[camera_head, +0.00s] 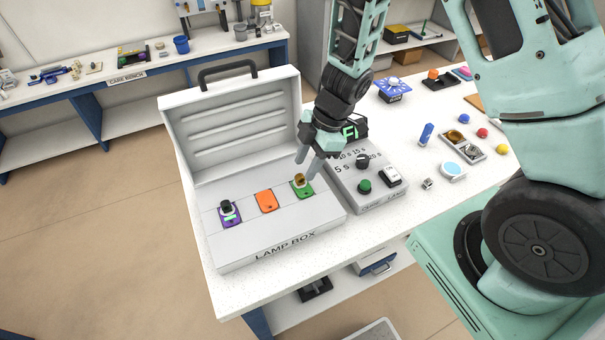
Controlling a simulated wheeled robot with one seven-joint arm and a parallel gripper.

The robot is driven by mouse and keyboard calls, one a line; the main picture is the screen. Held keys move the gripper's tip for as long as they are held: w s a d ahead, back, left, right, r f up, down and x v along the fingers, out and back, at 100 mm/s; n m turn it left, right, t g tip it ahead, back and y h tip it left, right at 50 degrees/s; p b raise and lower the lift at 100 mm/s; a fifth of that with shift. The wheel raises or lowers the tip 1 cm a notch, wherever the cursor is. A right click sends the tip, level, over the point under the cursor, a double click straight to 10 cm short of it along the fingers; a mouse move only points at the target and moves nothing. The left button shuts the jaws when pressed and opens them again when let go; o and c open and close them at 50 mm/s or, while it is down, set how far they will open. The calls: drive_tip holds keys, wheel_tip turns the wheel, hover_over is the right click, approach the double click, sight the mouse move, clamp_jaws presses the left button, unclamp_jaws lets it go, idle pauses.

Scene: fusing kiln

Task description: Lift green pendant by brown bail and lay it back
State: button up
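The green pendant (304,192) lies flat at the right end of the row inside the open white lamp box (285,250). Its brown bail (299,177) stands up on its upper part. My gripper (305,168) reaches down from above, just behind and right of the bail. Its two grey fingers show apart, with nothing seen held between them. I cannot tell whether a fingertip touches the pendant or bail. An orange pendant (266,201) lies in the middle of the row, and a purple one (229,216) with a dark bail lies at the left.
The raised lid (235,130) stands behind the row. A grey control box (365,203) with knobs and a switch is close on the right. The bench front edge is clear.

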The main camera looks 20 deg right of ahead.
sight(301, 176)
drive_tip(key=shift+b+x, duration=0.3)
drive_tip(key=shift+x, duration=1.35)
clamp_jaws()
